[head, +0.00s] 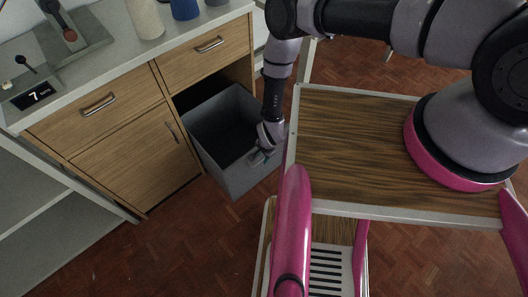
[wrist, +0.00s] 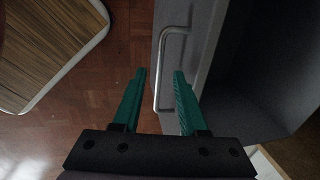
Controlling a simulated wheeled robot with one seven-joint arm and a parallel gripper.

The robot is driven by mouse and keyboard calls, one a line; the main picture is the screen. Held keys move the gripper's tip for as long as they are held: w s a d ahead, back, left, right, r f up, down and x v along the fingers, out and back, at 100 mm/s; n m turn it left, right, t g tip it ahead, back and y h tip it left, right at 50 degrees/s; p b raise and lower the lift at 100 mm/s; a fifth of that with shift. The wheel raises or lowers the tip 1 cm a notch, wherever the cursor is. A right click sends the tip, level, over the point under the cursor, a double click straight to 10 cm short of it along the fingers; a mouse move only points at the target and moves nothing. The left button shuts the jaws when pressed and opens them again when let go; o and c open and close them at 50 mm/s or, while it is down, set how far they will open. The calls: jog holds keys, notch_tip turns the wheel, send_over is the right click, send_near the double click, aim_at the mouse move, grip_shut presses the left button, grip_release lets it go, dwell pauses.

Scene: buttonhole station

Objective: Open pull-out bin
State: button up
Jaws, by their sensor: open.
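The pull-out bin (head: 222,165) is a dark grey box. It stands well out of its opening in the wooden cabinet. Its inside looks empty. In the wrist view, the bin front (wrist: 210,45) carries a silver bar handle (wrist: 157,70). My gripper (head: 258,158) is at the bin's front wall in the head view. In the wrist view, my gripper's teal fingers (wrist: 160,85) are open, with the handle bar between them in the picture. I cannot tell whether a finger touches the bar. In the head view the handle is hidden or too small to make out.
The cabinet has two drawers with handles (head: 98,104) (head: 209,44) and a closed door (head: 130,160). Cups (head: 145,18) and a small display (head: 37,94) stand on the counter. My wood-topped base is close to the bin's right. Free parquet floor (head: 170,245) lies in front.

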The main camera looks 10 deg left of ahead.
notch_tip(320, 180, up, 8)
jog(key=s+d, duration=0.1)
jog(key=shift+d+r, duration=0.15)
jog(key=shift+r, duration=0.1)
dwell(0.4)
